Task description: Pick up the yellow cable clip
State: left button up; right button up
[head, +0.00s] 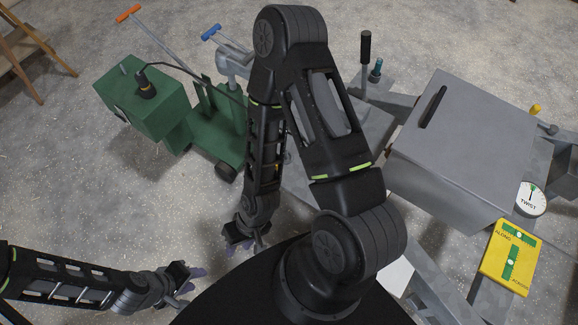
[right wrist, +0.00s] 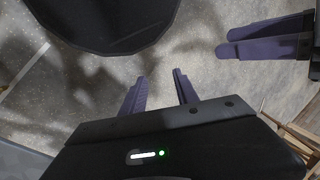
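I cannot pick out the yellow cable clip for certain in either view. A small yellow piece (head: 535,109) shows at the right edge of the grey box in the head view, too small to identify. My right gripper (head: 240,247) hangs low in front of my dark base, with its fingers partly hidden. In the right wrist view its two purple fingers (right wrist: 160,88) stand apart with only bare floor between them. My left gripper (head: 192,281) is at the lower left over the floor, its purple fingers apart and empty. It also shows in the right wrist view (right wrist: 232,42).
A grey box (head: 465,140) stands on the trailer frame at right. A yellow level plate (head: 495,262) and a round TWIST dial (head: 531,199) sit beside it. A green wheeled unit (head: 155,115) with a cable stands at left. Wooden legs (head: 30,50) are far left. Floor at left is clear.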

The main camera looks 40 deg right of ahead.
jog(key=shift+w, duration=0.1)
jog(key=shift+o, duration=0.8)
jog(key=w+d+f+n+b, duration=0.2)
jog(key=w+d+b, duration=0.2)
jog(key=w+b, duration=0.3)
jog(key=shift+w+f, duration=0.3)
jog(key=shift+w, duration=0.25)
jog(key=w+d+r+n+h+b, duration=0.1)
jog(key=w+d+n+b, duration=0.1)
jog(key=w+d+b, duration=0.45)
jog(key=d+r+h+b, duration=0.1)
jog(key=d+r+b, duration=0.1)
jog(key=d+r, duration=0.1)
jog(key=d+r+h+b, duration=0.1)
jog(key=d+r+b, duration=0.2)
jog(key=d, duration=0.3)
jog(key=d+r+n+h+b, duration=0.1)
jog(key=d+r+b, duration=0.1)
jog(key=d+r, duration=0.1)
jog(key=shift+d+r+g, duration=0.15)
jog(key=shift+d+g, duration=0.15)
jog(key=shift+d, duration=0.5)
jog(key=shift+s+d+r, duration=0.1)
jog(key=shift+r, duration=0.1)
jog(key=shift+f, duration=0.15)
